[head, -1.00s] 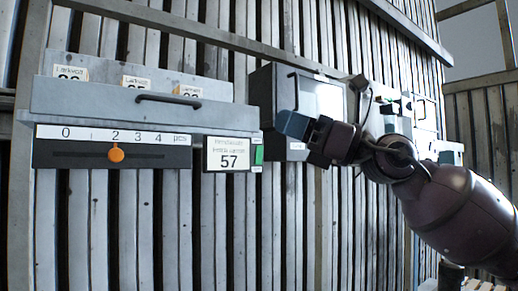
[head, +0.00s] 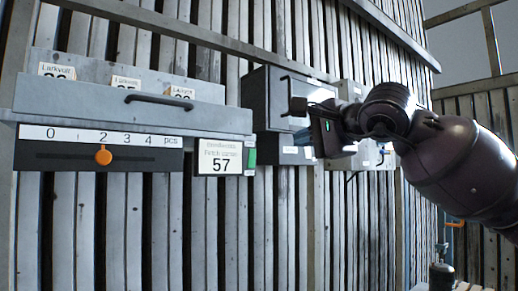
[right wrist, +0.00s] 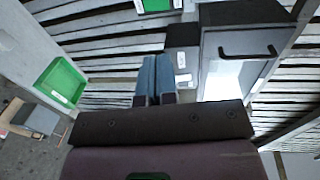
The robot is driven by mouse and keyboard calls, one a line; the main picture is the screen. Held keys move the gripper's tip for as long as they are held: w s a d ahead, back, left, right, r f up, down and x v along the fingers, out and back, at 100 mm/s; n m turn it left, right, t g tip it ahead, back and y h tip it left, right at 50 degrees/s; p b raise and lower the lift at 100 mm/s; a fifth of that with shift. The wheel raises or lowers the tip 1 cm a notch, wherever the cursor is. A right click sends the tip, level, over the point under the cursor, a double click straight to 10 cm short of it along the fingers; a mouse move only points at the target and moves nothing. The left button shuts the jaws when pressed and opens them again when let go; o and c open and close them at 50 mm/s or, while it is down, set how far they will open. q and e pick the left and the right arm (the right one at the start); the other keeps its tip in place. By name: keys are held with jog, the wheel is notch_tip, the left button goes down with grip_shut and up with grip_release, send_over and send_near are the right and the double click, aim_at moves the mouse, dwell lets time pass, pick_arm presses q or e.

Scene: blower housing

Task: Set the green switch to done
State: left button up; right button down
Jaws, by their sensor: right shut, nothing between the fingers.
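The green switch (head: 250,157) is a small green upright piece on the right edge of the display reading 57 (head: 220,158). Small white labels sit above and below it. A green piece with a white label, apparently the same switch (right wrist: 157,5), shows at the top edge of the right wrist view. My right gripper (head: 298,107) is to the right of the switch and higher, in front of the dark cabinet, apart from the switch. Its blue-grey fingers (right wrist: 154,75) are together and empty in the right wrist view. My left gripper is not in view.
The dark cabinet (head: 262,97) has a bar handle (right wrist: 247,51). A grey drawer unit (head: 60,100) with a handle stands above a 0-4 scale with an orange slider knob (head: 103,156) near 2. A green tray (right wrist: 60,82) shows at left in the wrist view. Slatted wall is behind.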

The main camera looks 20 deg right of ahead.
aim_at(253, 151)
jog(key=shift+w+a, duration=0.1)
dwell(0.3)
jog(key=p+x, duration=0.1)
jog(key=x, duration=0.3)
jog(key=p+x, duration=0.1)
jog(key=x, duration=0.4)
jog(key=r+p+x, duration=0.1)
jog(key=x, duration=0.3)
jog(key=shift+w+a, duration=0.15)
jog(key=shift+w, duration=0.25)
jog(key=shift+w+a+r, duration=0.2)
jog(key=shift+w+r, duration=0.1)
jog(key=shift+w, duration=0.25)
